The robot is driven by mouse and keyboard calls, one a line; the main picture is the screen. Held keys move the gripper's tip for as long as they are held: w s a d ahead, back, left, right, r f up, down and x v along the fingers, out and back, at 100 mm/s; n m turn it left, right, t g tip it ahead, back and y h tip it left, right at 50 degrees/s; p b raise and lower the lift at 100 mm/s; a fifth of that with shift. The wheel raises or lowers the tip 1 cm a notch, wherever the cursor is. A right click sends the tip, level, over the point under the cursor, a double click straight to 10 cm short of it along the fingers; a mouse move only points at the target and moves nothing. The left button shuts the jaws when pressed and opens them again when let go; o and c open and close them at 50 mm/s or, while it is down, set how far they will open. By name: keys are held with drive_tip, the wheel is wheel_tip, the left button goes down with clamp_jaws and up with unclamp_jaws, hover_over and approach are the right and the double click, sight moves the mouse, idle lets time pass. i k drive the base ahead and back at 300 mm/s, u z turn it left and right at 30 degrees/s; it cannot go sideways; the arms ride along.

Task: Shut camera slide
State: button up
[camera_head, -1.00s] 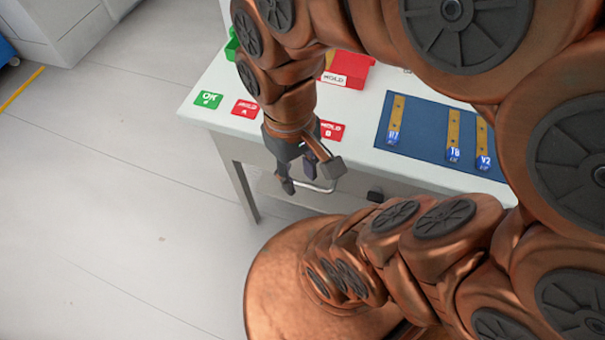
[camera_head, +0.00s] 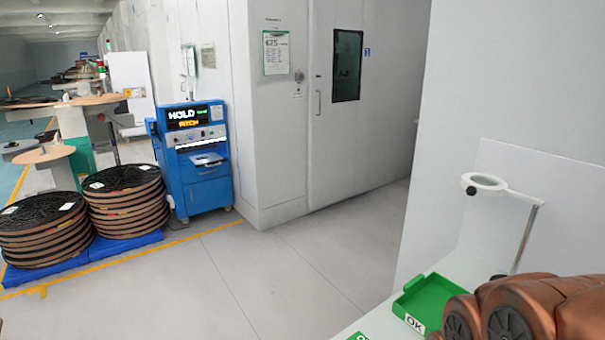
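A blue inspection cabinet (camera_head: 192,165) stands left of centre against the white wall, across the floor from me. Its lit display (camera_head: 188,116) reads "HOLD". A pale flat slide or shelf (camera_head: 207,160) sticks out of its front below a bright slot. I cannot tell from here whether this is the camera slide. My gripper is out of this view; only copper-coloured links of my arm show at the lower right.
A white table with a green "OK" tray (camera_head: 440,298) and a ring magnifier (camera_head: 486,182) is at the right. Reel stacks (camera_head: 125,200) lie on blue pallets (camera_head: 95,252) at the left. Grey floor (camera_head: 285,275) between is clear. A white door (camera_head: 345,100) is at the back.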

sight(209, 160)
drive_tip(key=u, duration=0.4)
drive_tip(key=k, duration=0.5)
drive_tip(key=u, duration=0.7)
drive_tip(key=i, duration=2.35)
drive_tip(key=z, duration=0.4)
drive_tip(key=i, duration=4.75)
drive_tip(key=u, duration=0.05)
